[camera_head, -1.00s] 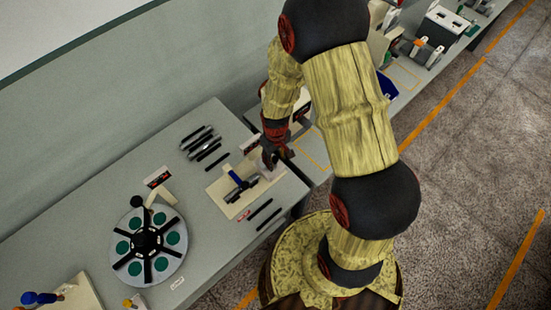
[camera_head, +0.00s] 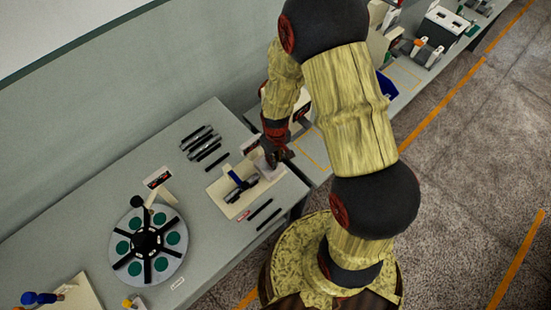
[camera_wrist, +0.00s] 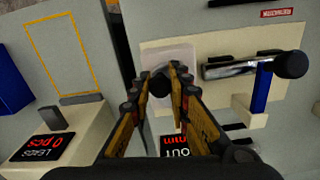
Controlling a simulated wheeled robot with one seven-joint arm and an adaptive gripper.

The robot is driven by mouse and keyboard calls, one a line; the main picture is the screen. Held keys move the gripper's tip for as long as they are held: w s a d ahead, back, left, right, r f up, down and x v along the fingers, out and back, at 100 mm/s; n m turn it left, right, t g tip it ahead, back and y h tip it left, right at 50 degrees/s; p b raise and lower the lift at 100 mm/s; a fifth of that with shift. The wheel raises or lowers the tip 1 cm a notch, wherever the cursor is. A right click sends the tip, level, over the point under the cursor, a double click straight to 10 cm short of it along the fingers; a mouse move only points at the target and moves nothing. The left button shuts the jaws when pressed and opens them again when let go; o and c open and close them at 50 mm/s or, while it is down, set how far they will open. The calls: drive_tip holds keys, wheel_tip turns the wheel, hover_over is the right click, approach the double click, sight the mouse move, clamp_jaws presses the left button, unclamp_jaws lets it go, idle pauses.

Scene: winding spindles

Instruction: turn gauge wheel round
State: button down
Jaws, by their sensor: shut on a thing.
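My gripper (camera_wrist: 163,77) points down at the right end of a cream gauge plate (camera_head: 222,203). Its fingers are shut on a small dark round wheel (camera_wrist: 160,86), seen between the fingertips in front of a pale block (camera_wrist: 171,57). Most of the wheel is hidden by the fingers. In the head view my gripper (camera_head: 274,158) hides the wheel. A display (camera_wrist: 180,147) reading "OUT" and "mm" is partly covered by my gripper.
Several dark spindles (camera_head: 201,142) lie behind the plate, and two dark bars (camera_head: 264,215) lie in front. A round carousel (camera_head: 148,246) with green pads stands to the left. A "LEADS 0 pcs" display (camera_wrist: 44,143) is close to my gripper's left in the wrist view.

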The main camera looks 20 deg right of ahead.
drive_tip(key=shift+m, duration=0.3)
drive_tip(key=m, duration=0.4)
drive_tip(key=shift+s+a, duration=0.3)
drive_tip(key=shift+a, duration=0.1)
drive_tip(key=m, duration=0.2)
drive_tip(key=a+m+b, duration=0.1)
drive_tip(key=m, duration=0.1)
drive_tip(key=shift+s+m, duration=0.15)
drive_tip(key=shift+m, duration=0.25)
drive_tip(key=c, duration=1.7)
unclamp_jaws()
drive_tip(key=shift+o, duration=0.2)
wheel_tip(320, 180, up, 12)
